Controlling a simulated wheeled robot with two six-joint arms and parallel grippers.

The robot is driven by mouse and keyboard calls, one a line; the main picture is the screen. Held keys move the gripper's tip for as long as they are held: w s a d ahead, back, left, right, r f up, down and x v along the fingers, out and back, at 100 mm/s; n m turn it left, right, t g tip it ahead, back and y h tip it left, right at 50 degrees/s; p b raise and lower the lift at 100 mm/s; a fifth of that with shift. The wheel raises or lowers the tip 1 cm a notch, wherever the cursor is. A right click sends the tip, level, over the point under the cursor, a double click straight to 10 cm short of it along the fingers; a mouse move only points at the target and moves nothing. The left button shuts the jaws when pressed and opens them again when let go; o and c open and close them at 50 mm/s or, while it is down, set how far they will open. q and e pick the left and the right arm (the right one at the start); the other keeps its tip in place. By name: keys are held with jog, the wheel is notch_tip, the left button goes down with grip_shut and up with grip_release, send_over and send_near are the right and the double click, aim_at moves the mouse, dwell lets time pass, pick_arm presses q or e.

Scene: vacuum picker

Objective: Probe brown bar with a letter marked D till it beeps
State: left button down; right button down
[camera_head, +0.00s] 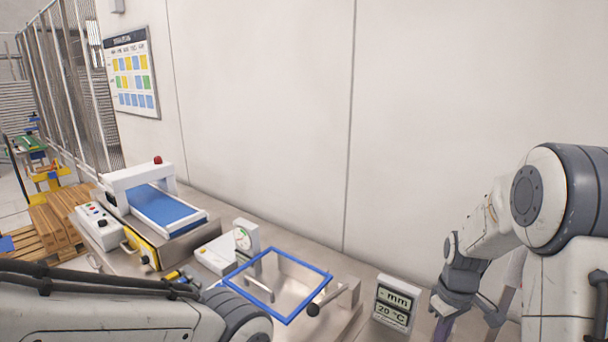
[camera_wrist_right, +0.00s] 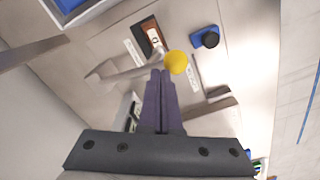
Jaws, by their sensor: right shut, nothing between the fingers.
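In the right wrist view, a dark brown bar (camera_wrist_right: 148,38) with an orange-brown face and a small pale mark lies on the bench beyond my fingers; the letter is too small to read. In the head view, a gauge display (camera_head: 395,304) reads "- mm" and "20 °C". My left gripper is out of view.
A blue square frame (camera_head: 278,285) and a dial gauge (camera_head: 243,240) stand on the bench, left of the display. A conveyor-like machine (camera_head: 160,208) stands farther left. A blue block (camera_wrist_right: 206,38) and a grey-brown bar (camera_wrist_right: 212,108) lie near the yellow ball.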

jog(key=shift+w+d+r+p, duration=0.2)
jog(key=shift+r+p, duration=0.1)
jog(key=shift+r, duration=0.3)
jog(key=r+p, duration=0.1)
jog(key=w+d+r+p, duration=0.1)
jog(key=p, duration=0.1)
jog(key=shift+w+d+r, duration=0.1)
jog(key=shift+w+r, duration=0.2)
jog(key=shift+r, duration=0.1)
jog(key=shift+w+d+r, duration=0.1)
jog(key=shift+w, duration=0.05)
